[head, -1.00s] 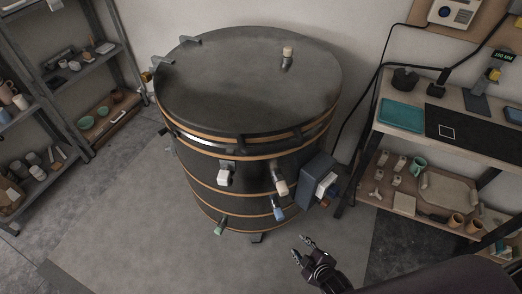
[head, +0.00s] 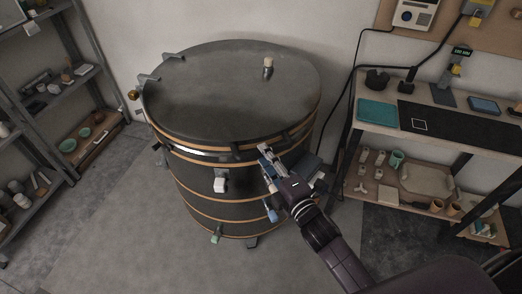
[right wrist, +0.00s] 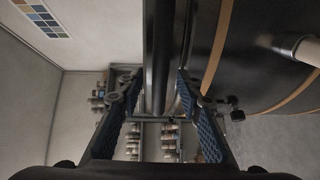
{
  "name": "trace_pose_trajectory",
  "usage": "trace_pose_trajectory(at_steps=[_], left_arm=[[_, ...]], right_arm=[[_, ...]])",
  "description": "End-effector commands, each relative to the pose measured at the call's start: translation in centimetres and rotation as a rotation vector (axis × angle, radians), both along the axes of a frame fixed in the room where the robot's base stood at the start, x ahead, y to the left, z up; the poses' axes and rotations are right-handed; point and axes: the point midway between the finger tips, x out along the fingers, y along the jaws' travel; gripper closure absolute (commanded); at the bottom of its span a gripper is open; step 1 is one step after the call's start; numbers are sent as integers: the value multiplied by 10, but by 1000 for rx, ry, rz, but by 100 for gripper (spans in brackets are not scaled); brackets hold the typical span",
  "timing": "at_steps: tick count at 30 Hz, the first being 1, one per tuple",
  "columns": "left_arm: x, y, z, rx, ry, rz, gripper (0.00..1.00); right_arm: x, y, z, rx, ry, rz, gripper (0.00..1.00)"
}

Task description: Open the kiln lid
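The kiln (head: 240,205) is a dark drum with orange bands, standing on the floor. Its round grey lid (head: 215,95) lies flat and closed on top. A dark bar handle (right wrist: 160,50) runs along the lid's front rim and shows up close in the right wrist view. My right gripper (head: 264,150) is at the front right of the lid rim. In the right wrist view my right gripper (right wrist: 158,90) is open, with one finger on each side of the bar. I cannot tell whether the fingers touch it. My left gripper is not in view.
A white-tipped knob (head: 268,66) stands on the lid. A white-tipped part (head: 220,182) sticks out of the kiln's front. A workbench (head: 350,112) is close on the right, and shelves (head: 62,130) stand at left. The floor in front is clear.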

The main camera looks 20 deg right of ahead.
Motion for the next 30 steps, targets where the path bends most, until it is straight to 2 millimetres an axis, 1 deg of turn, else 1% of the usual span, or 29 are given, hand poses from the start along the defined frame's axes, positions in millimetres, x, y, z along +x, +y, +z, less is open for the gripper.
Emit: trace_pose_trajectory(at_steps=[1, 3, 6, 10, 17, 26, 30], left_arm=[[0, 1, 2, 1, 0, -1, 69], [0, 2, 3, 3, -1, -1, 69], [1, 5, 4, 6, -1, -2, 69], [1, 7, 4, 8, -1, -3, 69], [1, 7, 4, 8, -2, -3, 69], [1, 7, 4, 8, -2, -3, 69], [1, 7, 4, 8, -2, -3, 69]], right_arm=[[8, 2, 2, 1, -1, 0, 67], [16, 3, 0, 2, 0, -1, 67], [24, 4, -1, 2, 1, -1, 67], [28, 5, -1, 2, 1, 0, 67], [29, 6, -2, 2, 1, 0, 67], [28, 5, -2, 2, 2, 0, 100], [28, 5, -2, 2, 2, 0, 100]])
